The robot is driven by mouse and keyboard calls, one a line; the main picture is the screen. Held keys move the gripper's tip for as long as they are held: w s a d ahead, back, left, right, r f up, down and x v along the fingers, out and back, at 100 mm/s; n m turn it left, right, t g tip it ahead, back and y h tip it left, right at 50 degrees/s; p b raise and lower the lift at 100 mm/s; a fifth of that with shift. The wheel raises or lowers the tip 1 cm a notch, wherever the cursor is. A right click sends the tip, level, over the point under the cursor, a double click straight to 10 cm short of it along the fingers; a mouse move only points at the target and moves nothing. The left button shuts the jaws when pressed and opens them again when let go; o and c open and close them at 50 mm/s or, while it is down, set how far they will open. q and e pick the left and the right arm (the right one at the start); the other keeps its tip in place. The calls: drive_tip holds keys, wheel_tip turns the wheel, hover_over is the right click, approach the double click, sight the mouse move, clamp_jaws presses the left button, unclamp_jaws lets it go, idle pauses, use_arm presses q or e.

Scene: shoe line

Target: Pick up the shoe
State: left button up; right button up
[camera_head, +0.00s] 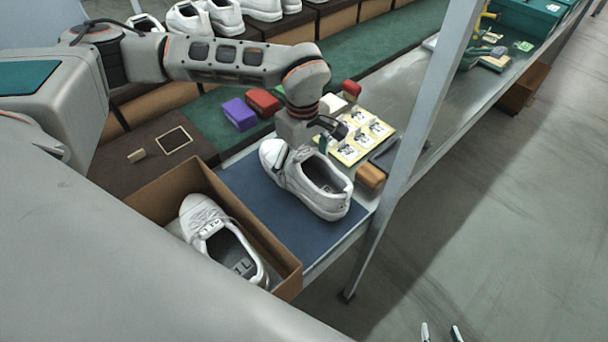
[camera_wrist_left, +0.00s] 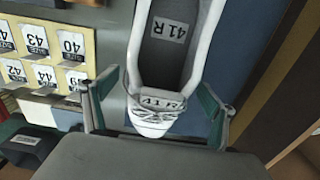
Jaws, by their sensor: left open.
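A white shoe (camera_head: 318,188) lies on a blue mat (camera_head: 262,208) in the head view. My left gripper (camera_head: 308,146) is over its front part. In the left wrist view the open left gripper (camera_wrist_left: 157,88) has its fingers on either side of the shoe's tongue (camera_wrist_left: 160,101), with a visible gap on the right side. The insole (camera_wrist_left: 172,45) there carries a label reading 41 R. A second white shoe (camera_head: 222,240) lies in an open cardboard box. Only the fingertips of my right gripper (camera_head: 440,332) show at the bottom edge, spread apart.
The cardboard box (camera_head: 286,285) stands left of the mat. Yellow number cards (camera_head: 350,152) lie beyond the shoe, with purple (camera_head: 239,114) and red (camera_head: 262,102) blocks nearby. A grey post (camera_head: 415,130) rises right of the mat. More white shoes stand at the back.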

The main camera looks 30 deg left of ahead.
use_arm(q)
drive_tip(key=c, duration=1.5)
drive_tip(key=shift+o, duration=0.2)
drive_tip(key=shift+r, duration=0.15)
